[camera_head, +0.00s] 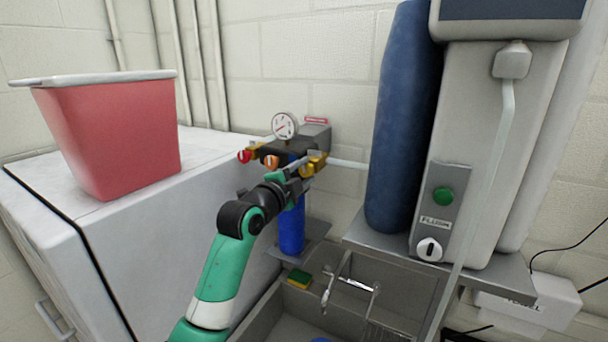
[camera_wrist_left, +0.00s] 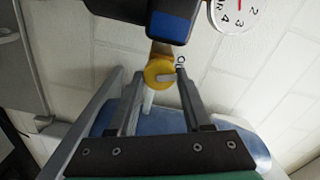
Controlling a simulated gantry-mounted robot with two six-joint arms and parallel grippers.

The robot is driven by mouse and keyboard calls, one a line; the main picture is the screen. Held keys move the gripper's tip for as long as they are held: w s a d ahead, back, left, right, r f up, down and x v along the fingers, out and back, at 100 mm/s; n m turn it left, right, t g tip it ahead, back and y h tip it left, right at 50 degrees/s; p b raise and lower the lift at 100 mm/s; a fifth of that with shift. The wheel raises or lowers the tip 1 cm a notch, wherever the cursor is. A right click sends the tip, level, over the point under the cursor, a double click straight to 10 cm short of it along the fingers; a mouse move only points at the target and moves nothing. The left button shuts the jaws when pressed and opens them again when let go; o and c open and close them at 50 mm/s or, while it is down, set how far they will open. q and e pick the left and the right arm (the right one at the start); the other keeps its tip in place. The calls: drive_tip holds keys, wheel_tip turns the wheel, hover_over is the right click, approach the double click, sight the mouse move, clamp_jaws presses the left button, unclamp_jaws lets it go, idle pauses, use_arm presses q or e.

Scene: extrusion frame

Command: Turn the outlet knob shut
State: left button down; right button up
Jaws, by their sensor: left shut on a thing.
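A filter assembly with a round pressure gauge (camera_head: 285,126) is mounted against the wall, with a blue filter housing (camera_head: 291,230) below it. A yellow knob (camera_head: 318,160) is at its right end, by a white pipe. A red knob (camera_head: 244,156) is at its left end, and an orange one (camera_head: 271,161) is between. My left gripper (camera_head: 303,168) reaches up from below and is at the yellow knob. In the left wrist view, the yellow knob (camera_wrist_left: 152,75) with a pale bar across its face sits between the fingertips (camera_wrist_left: 160,73). My right gripper is out of view.
A red tub (camera_head: 110,135) stands on a white cabinet (camera_head: 195,195) at left. A sink (camera_head: 262,318) with a faucet (camera_head: 350,283) and a sponge (camera_head: 299,278) is below. A blue cylinder (camera_head: 405,120) and a grey dispenser (camera_head: 480,160) stand at right.

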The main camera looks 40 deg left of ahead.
use_arm(q)
drive_tip(key=m, duration=0.3)
drive_tip(key=shift+f, duration=0.15)
drive_tip(key=shift+m, duration=0.5)
drive_tip(key=shift+c, duration=1.8)
unclamp_jaws()
